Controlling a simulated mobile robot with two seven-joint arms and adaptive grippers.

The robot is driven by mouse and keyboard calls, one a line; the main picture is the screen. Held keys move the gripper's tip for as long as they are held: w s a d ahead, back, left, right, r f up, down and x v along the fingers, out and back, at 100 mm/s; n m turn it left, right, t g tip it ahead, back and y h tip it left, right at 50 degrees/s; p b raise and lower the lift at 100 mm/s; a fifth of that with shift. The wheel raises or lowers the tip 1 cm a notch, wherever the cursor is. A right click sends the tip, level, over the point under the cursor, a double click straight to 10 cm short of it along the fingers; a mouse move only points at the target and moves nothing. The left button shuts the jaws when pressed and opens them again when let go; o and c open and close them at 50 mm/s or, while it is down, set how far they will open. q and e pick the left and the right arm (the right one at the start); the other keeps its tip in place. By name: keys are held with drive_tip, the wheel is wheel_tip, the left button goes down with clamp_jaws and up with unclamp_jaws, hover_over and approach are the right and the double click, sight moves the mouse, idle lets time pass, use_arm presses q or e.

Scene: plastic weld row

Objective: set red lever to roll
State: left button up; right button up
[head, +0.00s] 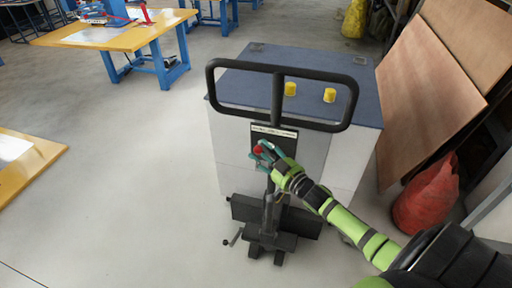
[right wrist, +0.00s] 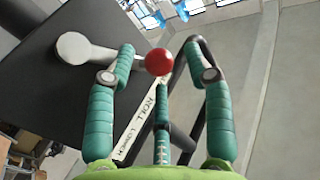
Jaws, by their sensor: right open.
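The red lever's round knob (head: 258,149) sits on the dark panel below a white label strip (head: 275,131) on the black pallet-truck-like machine. In the right wrist view the red knob (right wrist: 158,62) ends a grey arm that runs from a round grey hub (right wrist: 73,47). The label (right wrist: 133,130) there is turned over; ROLL seems to stand at its upper end, the other word is hard to read. My right gripper (head: 263,152) is open, its teal fingers (right wrist: 165,70) spread on either side of the knob, with no clear contact. My left gripper is out of view.
A black loop handle (head: 281,68) rises over the panel. A red sack (head: 427,195) and leaning boards (head: 425,100) are at right. The floor (head: 120,170) at left is clear.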

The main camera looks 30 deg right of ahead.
drive_tip(key=shift+w+a+f, duration=0.1)
drive_tip(key=shift+w+a, duration=0.05)
drive_tip(key=shift+w, duration=1.2)
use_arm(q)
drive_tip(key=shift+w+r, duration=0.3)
use_arm(e)
clamp_jaws()
drive_tip(key=shift+s+f+b, duration=0.1)
drive_tip(key=shift+s+b, duration=0.05)
drive_tip(key=shift+b, duration=0.45)
drive_tip(key=m+t+b, duration=0.1)
drive_tip(key=b, duration=0.1)
drive_tip(key=s+d+m+t+b, duration=0.1)
drive_tip(key=m+t+b, duration=0.1)
drive_tip(key=b, duration=0.1)
drive_tip(key=shift+s+d+r+t+b, duration=0.3)
drive_tip(key=shift+s+d+t+b, duration=0.05)
drive_tip(key=shift+d+t, duration=0.05)
use_arm(q)
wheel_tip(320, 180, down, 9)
drive_tip(key=b, duration=0.2)
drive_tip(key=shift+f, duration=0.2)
use_arm(e)
drive_tip(key=shift+s+d+r+m+t+h, duration=0.4)
drive_tip(key=shift+m+t+h, duration=0.1)
drive_tip(key=shift+m+t, duration=0.25)
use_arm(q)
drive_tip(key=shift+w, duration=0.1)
